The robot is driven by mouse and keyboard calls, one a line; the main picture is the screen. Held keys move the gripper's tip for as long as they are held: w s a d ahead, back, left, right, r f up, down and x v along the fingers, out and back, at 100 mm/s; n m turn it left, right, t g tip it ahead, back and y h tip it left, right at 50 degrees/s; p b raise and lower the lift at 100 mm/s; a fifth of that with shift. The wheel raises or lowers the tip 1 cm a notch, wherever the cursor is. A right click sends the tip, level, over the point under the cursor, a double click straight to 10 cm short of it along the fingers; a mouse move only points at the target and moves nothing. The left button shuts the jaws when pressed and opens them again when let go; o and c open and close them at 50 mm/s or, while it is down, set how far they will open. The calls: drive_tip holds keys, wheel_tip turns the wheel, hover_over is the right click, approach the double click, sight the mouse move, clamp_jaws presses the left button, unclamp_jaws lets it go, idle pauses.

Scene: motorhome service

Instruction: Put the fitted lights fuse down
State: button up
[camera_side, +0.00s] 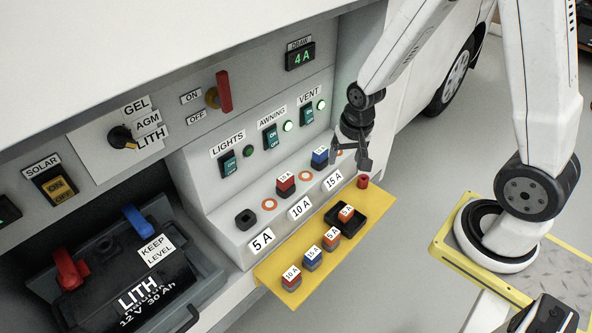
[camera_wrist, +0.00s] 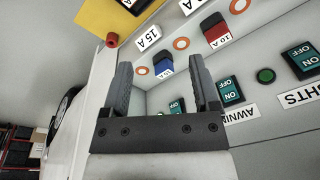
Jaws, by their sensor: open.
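My gripper (camera_side: 352,158) is open with nothing in its jaws, above the right end of the fuse shelf. In the wrist view its fingers (camera_wrist: 160,72) stand apart, and the blue 15 A fuse (camera_wrist: 163,66) shows beyond the gap. The socket marked 5 A (camera_side: 245,219), below the LIGHTS switch (camera_side: 229,163), is empty. An orange fuse (camera_side: 346,213) sits in the black tray (camera_side: 371,224). Another orange fuse marked 5 A (camera_side: 332,237) stands on the yellow ledge (camera_side: 300,291). The LIGHTS lamp (camera_side: 248,151) is dark.
A red 10 A fuse (camera_side: 285,183) and the blue 15 A fuse (camera_side: 320,157) stand in their sockets. A loose blue fuse (camera_side: 312,257) and red fuse (camera_side: 291,277) stand on the ledge. A red peg (camera_side: 363,181) is near its far end. The battery (camera_side: 140,285) is at left.

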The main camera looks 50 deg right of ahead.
drive_tip(key=s+a+r+n+t, duration=0.1)
drive_tip(key=s+a+r+n, duration=0.3)
drive_tip(key=s+r+n, duration=0.1)
drive_tip(key=shift+r+n, duration=0.8)
drive_tip(key=shift+n, duration=0.2)
